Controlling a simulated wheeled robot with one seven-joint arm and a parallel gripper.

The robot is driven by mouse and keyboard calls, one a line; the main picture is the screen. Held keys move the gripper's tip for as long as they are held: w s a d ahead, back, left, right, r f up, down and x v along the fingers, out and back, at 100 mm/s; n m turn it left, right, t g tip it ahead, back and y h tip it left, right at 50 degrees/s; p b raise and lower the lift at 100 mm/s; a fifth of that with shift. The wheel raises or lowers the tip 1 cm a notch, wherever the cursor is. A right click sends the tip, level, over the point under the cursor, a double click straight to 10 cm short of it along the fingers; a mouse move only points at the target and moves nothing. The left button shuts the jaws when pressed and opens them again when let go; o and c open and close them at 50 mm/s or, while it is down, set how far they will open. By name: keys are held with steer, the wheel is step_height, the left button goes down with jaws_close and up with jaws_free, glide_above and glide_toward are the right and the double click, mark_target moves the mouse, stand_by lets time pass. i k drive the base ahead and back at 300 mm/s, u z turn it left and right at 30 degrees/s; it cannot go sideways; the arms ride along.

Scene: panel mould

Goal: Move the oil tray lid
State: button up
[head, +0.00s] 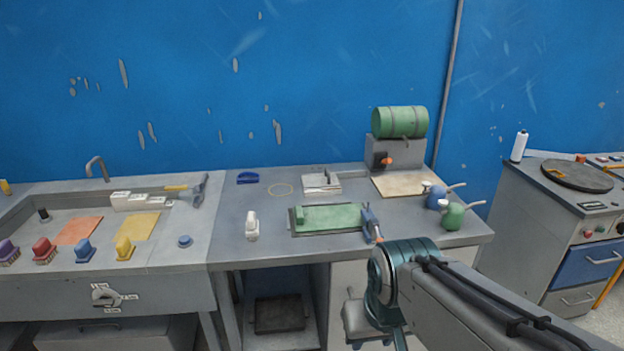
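A flat green plate (335,217) with a small raised block at its left end lies in a shallow grey tray (293,232) on the middle bench. It looks like a lid on a tray, but I cannot tell for sure that it is the oil tray lid. A dark shallow tray (280,314) sits in the open space under the bench. My arm enters from the lower right, and its teal joint is in front of the bench's front edge, to the right of and below the green plate. My gripper does not show.
A blue-grey tool (371,223) lies at the green plate's right end. A white bottle (252,226) stands to its left. Blue (438,197) and green (454,216) oil cans stand at the right. A green drum (399,122) is at the back. Bare bench lies left of the bottle.

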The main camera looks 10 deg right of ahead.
mark_target(329, 179)
steer(key=u, duration=0.2)
steer(key=i, duration=1.6)
steer(key=z, duration=0.6)
